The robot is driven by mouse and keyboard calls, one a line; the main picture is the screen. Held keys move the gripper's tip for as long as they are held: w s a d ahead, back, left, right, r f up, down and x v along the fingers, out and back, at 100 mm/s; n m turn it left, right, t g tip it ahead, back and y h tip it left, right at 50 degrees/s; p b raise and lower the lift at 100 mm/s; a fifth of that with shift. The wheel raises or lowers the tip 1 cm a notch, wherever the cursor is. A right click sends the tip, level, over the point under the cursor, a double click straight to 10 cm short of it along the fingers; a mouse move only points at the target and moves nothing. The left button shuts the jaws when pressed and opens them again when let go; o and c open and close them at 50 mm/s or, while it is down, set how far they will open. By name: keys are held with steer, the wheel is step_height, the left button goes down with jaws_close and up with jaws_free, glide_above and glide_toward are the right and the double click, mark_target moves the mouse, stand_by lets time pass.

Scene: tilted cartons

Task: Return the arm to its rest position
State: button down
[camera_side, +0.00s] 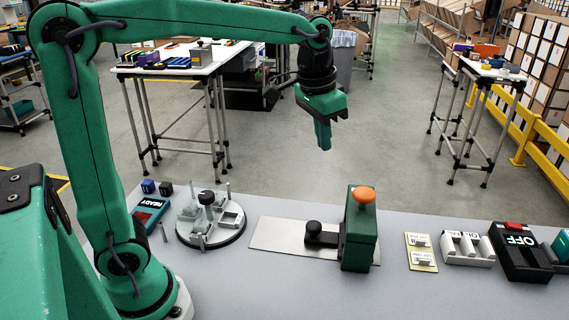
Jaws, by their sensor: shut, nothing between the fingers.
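My gripper (323,136) hangs at the end of my green arm, pointing down. It is in the air, high above the far edge of the grey table (300,290), right of the picture's middle. Its green fingers are together, with nothing seen between them. My arm rises at the left and reaches across the top of the view, its upper link nearly level. No object touches the gripper.
On the table stand a round fixture (211,220), a green block with an orange button (360,228) on a metal plate, a READY box (148,214), a yellow card (420,252), a white tray (467,247) and a black OFF box (520,250). Air around the gripper is clear.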

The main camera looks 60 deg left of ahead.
steer(key=s+a+f+n+t, duration=0.1)
steer(key=s+a+f, duration=0.1)
steer(key=s, duration=0.6)
steer(key=s+a+f+t, duration=0.2)
steer(key=s+f, duration=0.1)
steer(key=s, duration=0.6)
steer(key=shift+s+n, duration=0.15)
steer(key=shift+n, duration=0.25)
